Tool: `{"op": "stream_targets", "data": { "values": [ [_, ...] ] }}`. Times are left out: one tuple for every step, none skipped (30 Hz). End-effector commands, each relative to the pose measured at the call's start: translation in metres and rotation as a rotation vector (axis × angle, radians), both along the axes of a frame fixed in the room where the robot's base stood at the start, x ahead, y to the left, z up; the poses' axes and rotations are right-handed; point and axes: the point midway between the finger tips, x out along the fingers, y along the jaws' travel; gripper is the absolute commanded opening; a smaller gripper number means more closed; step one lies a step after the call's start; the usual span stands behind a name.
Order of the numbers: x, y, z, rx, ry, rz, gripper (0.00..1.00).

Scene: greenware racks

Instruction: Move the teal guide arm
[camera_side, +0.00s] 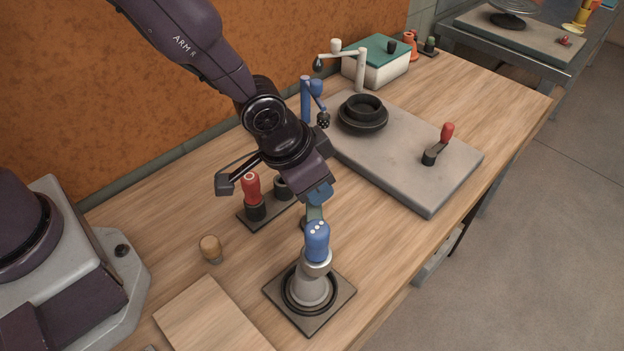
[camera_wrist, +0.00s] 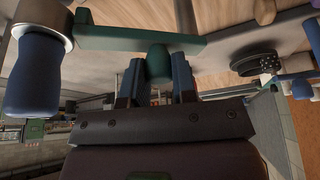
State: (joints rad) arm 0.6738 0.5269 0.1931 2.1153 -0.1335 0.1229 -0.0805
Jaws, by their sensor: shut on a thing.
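The teal guide arm (camera_wrist: 125,38) runs across the top of the wrist view as a flat green bar. It reaches from a pale collar toward the right, with a rounded green knob (camera_wrist: 158,62) on it. My gripper (camera_wrist: 157,85) is shut on this knob, one blue finger on each side. In the side view, my gripper (camera_side: 319,193) covers most of the arm, and only a short green piece (camera_side: 314,214) shows. The arm joins a grey pedestal (camera_side: 309,289) with a blue handle (camera_side: 317,238) on top, standing on a dark square plate (camera_side: 335,313).
A red-handled tool (camera_side: 251,188) stands on a dark strip close behind my gripper. A wooden knob (camera_side: 211,247) and a wooden board (camera_side: 215,320) lie to the left. A grey slab (camera_side: 400,178) carries a black round stand (camera_side: 362,115) and a red-handled lever (camera_side: 447,132).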

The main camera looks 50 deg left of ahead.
Motion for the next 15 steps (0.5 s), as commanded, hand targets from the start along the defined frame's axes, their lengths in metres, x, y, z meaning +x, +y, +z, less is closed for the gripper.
{"op": "stream_targets", "data": {
  "values": [
    [0.0001,-0.0013,0.0002,0.0,0.0,0.018,0.0],
    [0.0004,-0.0016,0.0003,0.001,0.0,0.032,0.0],
    [0.0007,-0.002,0.0002,0.001,0.001,0.049,0.0],
    [0.0011,-0.0023,0.0002,0.001,0.001,0.064,0.0],
    [0.0014,-0.0028,0.0002,0.0,0.001,0.078,0.0],
    [0.002,-0.0031,0.0003,0.001,0.001,0.099,0.0],
    [0.0025,-0.0035,0.0003,0.0,0.0,0.114,0.0],
    [0.003,-0.0036,0.0003,0.001,0.0,0.129,0.0],
    [0.0035,-0.0042,0.0003,0.0,0.0,0.148,0.0],
    [0.0041,-0.0043,0.0003,0.002,0.0,0.164,0.0],
    [0.0044,-0.0048,0.0003,0.001,0.001,0.179,0.0],
    [0.0051,-0.0049,0.0004,0.001,0.001,0.199,0.0],
    [0.0055,-0.0054,0.0005,0.0,0.001,0.214,0.0],
    [0.006,-0.0054,0.0005,0.0,0.0,0.23,0.0],
    [0.0064,-0.0058,0.0003,0.0,0.001,0.25,0.0]
  ]
}}
